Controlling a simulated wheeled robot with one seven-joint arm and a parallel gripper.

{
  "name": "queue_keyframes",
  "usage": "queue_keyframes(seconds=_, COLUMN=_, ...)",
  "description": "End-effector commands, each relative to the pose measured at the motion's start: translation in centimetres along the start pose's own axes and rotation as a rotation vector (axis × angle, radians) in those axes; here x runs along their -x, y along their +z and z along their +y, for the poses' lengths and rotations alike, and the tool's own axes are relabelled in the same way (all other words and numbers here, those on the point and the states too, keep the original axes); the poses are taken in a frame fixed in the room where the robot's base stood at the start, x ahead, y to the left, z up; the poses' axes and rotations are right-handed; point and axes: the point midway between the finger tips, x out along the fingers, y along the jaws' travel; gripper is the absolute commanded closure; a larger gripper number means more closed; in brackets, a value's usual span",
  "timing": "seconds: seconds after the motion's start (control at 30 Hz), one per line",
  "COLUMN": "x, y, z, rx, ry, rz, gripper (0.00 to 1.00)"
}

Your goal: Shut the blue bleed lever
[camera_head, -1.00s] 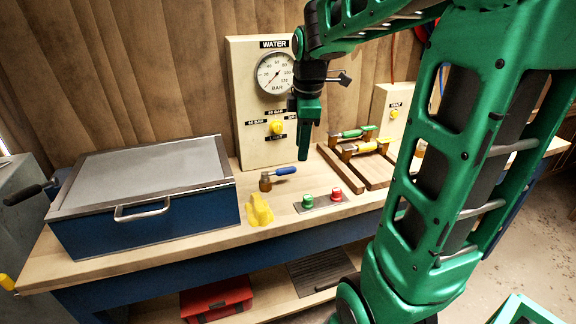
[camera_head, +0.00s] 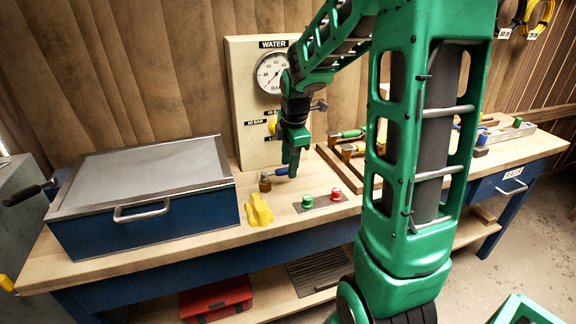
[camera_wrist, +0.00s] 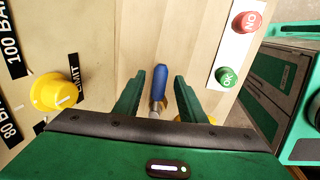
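The blue bleed lever (camera_head: 279,172) sits on the bench top on a brass valve body (camera_head: 265,182). My gripper (camera_head: 293,168) is just above the lever's handle in the head view and hides part of it. In the wrist view my gripper (camera_wrist: 157,92) is open, and the blue handle (camera_wrist: 160,76) lies between its two fingers with a gap on both sides. The handle points away from the palm there. The brass base shows only partly, and I cannot tell how far down the fingers reach.
A panel with a gauge (camera_head: 271,73) and a yellow knob (camera_wrist: 54,92) stands behind. A green button (camera_head: 307,201), a red button (camera_head: 336,194) and a yellow object (camera_head: 258,210) are in front. A blue chest (camera_head: 150,228) is at left, wooden stands with levers (camera_head: 352,148) at right.

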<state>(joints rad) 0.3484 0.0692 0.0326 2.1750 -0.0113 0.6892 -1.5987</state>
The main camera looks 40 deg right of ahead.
Motion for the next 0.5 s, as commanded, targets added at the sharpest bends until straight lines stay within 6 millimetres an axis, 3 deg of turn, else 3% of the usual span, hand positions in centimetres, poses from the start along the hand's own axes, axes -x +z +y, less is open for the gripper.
queue_keyframes(seconds=0.4, x=-0.93, y=-0.02, z=-0.03, rx=0.000, ry=0.000, rz=0.000, gripper=0.63)
queue_keyframes(seconds=0.43, x=-0.93, y=-0.02, z=-0.03, rx=0.000, ry=0.000, rz=0.000, gripper=0.65)
queue_keyframes(seconds=0.5, x=-0.92, y=-0.03, z=-0.03, rx=0.000, ry=0.000, rz=0.000, gripper=0.82)
